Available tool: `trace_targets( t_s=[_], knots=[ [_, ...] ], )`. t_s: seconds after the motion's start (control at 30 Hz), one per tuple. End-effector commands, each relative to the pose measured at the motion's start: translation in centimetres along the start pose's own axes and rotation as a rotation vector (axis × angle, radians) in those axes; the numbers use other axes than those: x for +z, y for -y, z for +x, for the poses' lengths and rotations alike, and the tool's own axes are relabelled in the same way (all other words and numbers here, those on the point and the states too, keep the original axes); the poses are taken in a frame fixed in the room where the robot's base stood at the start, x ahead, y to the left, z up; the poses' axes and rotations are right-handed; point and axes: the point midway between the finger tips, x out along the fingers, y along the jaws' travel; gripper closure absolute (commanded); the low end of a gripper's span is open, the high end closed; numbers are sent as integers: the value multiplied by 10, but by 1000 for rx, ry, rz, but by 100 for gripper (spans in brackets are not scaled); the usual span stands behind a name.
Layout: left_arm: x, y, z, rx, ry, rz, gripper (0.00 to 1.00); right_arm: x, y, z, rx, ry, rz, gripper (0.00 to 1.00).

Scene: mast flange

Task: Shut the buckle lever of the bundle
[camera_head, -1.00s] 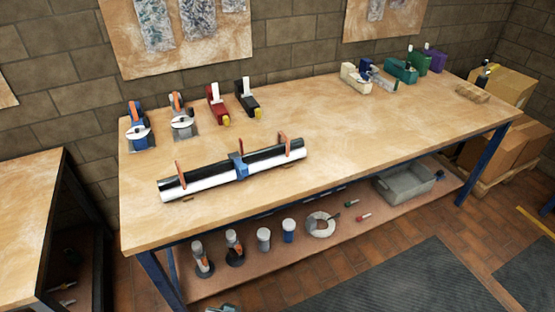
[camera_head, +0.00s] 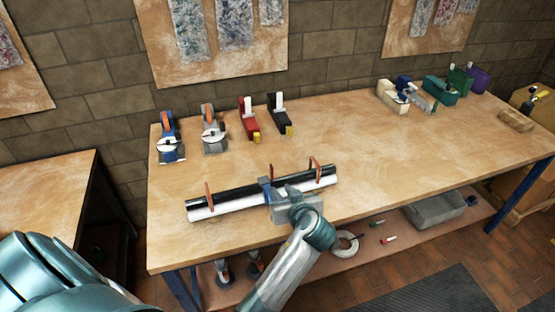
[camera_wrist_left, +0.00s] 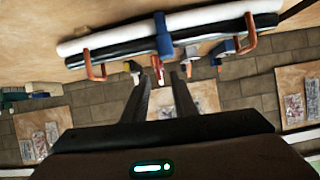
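The bundle (camera_head: 232,206) is a black tube and a white tube lying side by side along the bench, with upright orange clips (camera_head: 209,192) near its ends. A blue buckle (camera_head: 265,187) sits around its middle; the buckle also shows in the left wrist view (camera_wrist_left: 163,36). My right gripper is not in view.
Cream, green and purple tools (camera_head: 440,90) stand at the back right. A grey bin (camera_head: 435,209) is on the lower shelf.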

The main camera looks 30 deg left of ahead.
Motion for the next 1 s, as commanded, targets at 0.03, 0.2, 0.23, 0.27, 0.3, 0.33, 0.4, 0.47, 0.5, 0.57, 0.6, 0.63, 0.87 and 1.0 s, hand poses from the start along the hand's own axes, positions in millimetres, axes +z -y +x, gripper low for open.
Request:
trace_targets(
  t_s=[0.03, 0.2, 0.23, 0.27, 0.3, 0.33, 0.4, 0.47, 0.5, 0.57, 0.6, 0.63, 0.87, 1.0],
  knots=[
    [-12, -3, -1, -9, -19, -22, 75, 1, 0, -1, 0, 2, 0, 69],
    [-29, -5, -2, -29, -55, -65, 75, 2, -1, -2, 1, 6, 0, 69],
    [-29, -5, -2, -30, -55, -65, 75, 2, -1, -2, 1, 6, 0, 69],
    [-29, -5, -2, -30, -56, -66, 75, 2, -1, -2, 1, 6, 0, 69],
    [-29, -5, -2, -30, -55, -65, 75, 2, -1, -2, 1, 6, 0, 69],
    [-29, -5, -2, -30, -55, -65, 75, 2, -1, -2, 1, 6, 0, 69],
    [-29, -5, -2, -29, -55, -65, 75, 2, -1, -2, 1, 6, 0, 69],
    [-29, -5, -2, -29, -55, -64, 75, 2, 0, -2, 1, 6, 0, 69],
    [-29, -5, -2, -29, -55, -64, 75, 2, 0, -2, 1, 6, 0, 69],
    [-29, -5, -1, -29, -55, -63, 75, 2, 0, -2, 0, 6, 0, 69],
    [-29, -5, 0, -29, -55, -63, 75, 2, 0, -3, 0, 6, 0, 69],
    [-30, -5, 1, -29, -55, -62, 75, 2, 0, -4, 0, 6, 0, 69],
    [-33, -4, 19, -29, -57, -60, 75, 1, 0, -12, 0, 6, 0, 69],
    [-34, -3, 40, -30, -56, -59, 75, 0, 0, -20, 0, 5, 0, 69]
  ],
)
